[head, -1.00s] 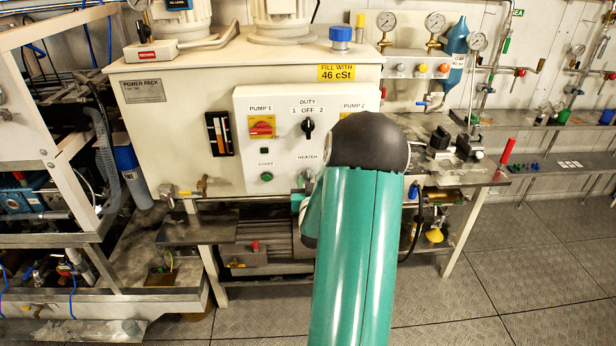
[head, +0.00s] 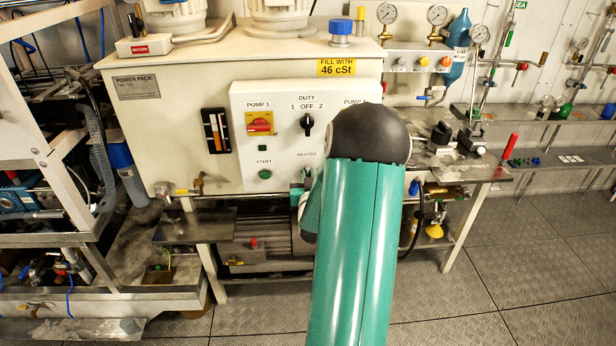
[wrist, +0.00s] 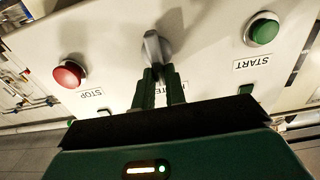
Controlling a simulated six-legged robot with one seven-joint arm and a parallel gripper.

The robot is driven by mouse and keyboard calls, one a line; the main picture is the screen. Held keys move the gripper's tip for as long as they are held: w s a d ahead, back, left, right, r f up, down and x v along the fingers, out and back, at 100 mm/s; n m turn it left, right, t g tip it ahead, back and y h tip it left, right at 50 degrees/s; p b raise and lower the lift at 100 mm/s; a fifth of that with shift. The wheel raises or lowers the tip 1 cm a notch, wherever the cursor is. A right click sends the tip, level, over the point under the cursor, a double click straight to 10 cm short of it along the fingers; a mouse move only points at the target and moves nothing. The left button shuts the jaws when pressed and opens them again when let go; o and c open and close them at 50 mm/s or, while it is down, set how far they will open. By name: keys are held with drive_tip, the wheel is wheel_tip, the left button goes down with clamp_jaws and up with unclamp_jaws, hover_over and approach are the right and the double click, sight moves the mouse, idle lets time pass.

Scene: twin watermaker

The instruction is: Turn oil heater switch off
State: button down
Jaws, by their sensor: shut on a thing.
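The oil heater switch (wrist: 154,48) is a grey knob on the white control panel (head: 280,153), between the red stop button (wrist: 69,73) and the green start button (wrist: 262,29) in the wrist view. The lettering there is upside down, and my fingers partly cover the heater label. My gripper (wrist: 160,75) is shut on the switch, with its two dark green fingers close together at the knob. In the head view, my gripper (head: 299,189) is a small teal part below the heater label, and my arm hides most of the switch.
The pump 1 switch (head: 259,123), red on yellow, and the black duty selector (head: 308,125) are above on the same panel. A bench with black fittings (head: 470,146) stands to the right. The floor (head: 520,270) at the right is clear.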

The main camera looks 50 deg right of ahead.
drive_tip(key=shift+w+n, duration=0.1)
drive_tip(key=shift+n, duration=0.2)
drive_tip(key=n, duration=0.6)
drive_tip(key=w+f+n, duration=0.1)
drive_tip(key=n, duration=0.4)
drive_tip(key=a+n, duration=0.1)
drive_tip(key=n, duration=0.5)
drive_tip(key=shift+w+f+n, duration=0.15)
drive_tip(key=shift+f+n, duration=0.15)
drive_tip(key=shift+f, duration=0.05)
idle(0.3)
drive_tip(key=c, duration=1.5)
unclamp_jaws()
drive_tip(key=shift+o, duration=0.3)
drive_tip(key=shift+a, duration=0.1)
